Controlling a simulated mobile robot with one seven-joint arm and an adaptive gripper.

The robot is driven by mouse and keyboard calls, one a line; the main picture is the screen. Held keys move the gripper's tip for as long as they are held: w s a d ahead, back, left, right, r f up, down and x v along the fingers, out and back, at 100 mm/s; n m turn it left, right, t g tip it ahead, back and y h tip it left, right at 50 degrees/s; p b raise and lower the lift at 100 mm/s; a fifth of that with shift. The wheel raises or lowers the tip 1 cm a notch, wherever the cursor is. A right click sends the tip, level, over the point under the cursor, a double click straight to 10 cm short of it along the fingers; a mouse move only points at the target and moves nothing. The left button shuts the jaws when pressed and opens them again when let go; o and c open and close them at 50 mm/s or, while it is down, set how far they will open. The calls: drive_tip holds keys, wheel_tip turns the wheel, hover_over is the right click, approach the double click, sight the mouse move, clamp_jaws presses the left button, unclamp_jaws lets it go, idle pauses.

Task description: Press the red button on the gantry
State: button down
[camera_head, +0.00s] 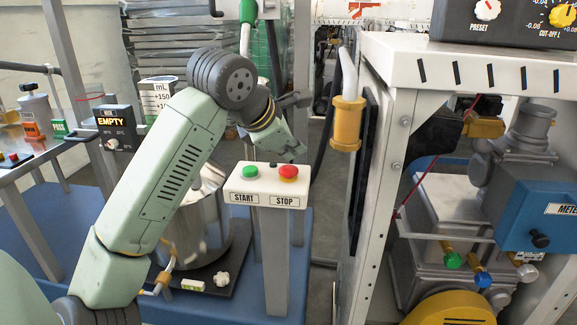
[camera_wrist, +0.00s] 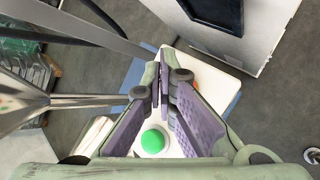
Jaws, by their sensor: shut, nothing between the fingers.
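The red button (camera_head: 289,173) sits on the right half of a white control box, above the word STOP. The green button (camera_head: 250,172) is on the left, above START. My gripper (camera_head: 298,152) is shut and empty, its tips just above and behind the red button in the head view; I cannot tell whether they touch it. In the wrist view my closed fingers (camera_wrist: 163,72) hide most of the red button (camera_wrist: 195,85), with only a sliver showing beside them. The green button (camera_wrist: 153,142) shows clear between the finger bases.
The control box (camera_head: 268,187) stands on a grey post (camera_head: 276,250). A steel pot (camera_head: 205,225) is behind my arm. A white frame (camera_head: 385,200) with machinery stands at right, and a yellow hanging fitting (camera_head: 347,124) is close to the right of my gripper.

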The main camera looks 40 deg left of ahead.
sight(291, 169)
drive_tip(key=shift+r+p, duration=1.35)
drive_tip(key=shift+r, duration=1.05)
drive_tip(key=shift+f, duration=0.1)
